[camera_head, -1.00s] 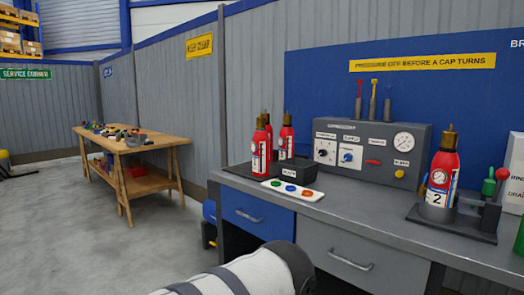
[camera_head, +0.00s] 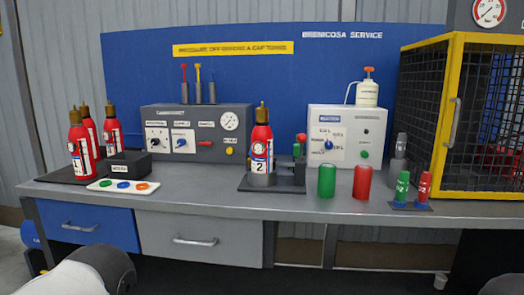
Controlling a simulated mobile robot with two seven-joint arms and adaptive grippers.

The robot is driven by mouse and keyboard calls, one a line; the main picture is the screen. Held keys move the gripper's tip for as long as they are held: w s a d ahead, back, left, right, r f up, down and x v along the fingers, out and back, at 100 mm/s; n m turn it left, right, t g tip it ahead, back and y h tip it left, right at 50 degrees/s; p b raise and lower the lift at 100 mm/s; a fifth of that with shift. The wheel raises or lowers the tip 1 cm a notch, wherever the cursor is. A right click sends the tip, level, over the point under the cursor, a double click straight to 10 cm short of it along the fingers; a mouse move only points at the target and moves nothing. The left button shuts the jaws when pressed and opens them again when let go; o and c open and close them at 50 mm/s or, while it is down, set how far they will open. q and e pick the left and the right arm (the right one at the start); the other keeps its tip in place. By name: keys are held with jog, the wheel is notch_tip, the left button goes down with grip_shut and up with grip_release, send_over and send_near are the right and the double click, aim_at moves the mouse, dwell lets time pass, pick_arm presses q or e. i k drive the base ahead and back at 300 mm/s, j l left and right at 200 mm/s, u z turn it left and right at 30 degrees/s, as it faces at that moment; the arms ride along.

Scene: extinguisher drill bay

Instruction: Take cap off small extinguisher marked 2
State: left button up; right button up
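The small red extinguisher marked 2 (camera_head: 261,146) stands upright in a dark clamp fixture (camera_head: 290,182) on the grey workbench. Its brass-coloured cap (camera_head: 262,113) sits on top. The fixture has a lever with a red knob (camera_head: 301,138) to the right of the bottle, and a green part below the knob. I cannot tell whether the clamp is tight. A white and dark link of my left arm shows at the lower left, and a dark part of mine at the lower right edge. Neither gripper is in view.
More red extinguishers (camera_head: 79,148) stand on a dark mat at the left. A grey control panel (camera_head: 185,150) with a gauge is behind. A white box (camera_head: 345,150), green cylinder (camera_head: 327,181), red cylinder (camera_head: 362,182) and mesh cage (camera_head: 476,120) are to the right.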

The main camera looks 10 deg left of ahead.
aim_at(261, 136)
jog(key=i+j, duration=0.25)
jog(key=i, duration=0.15)
jog(key=i+j, duration=0.2)
jog(key=i, duration=0.2)
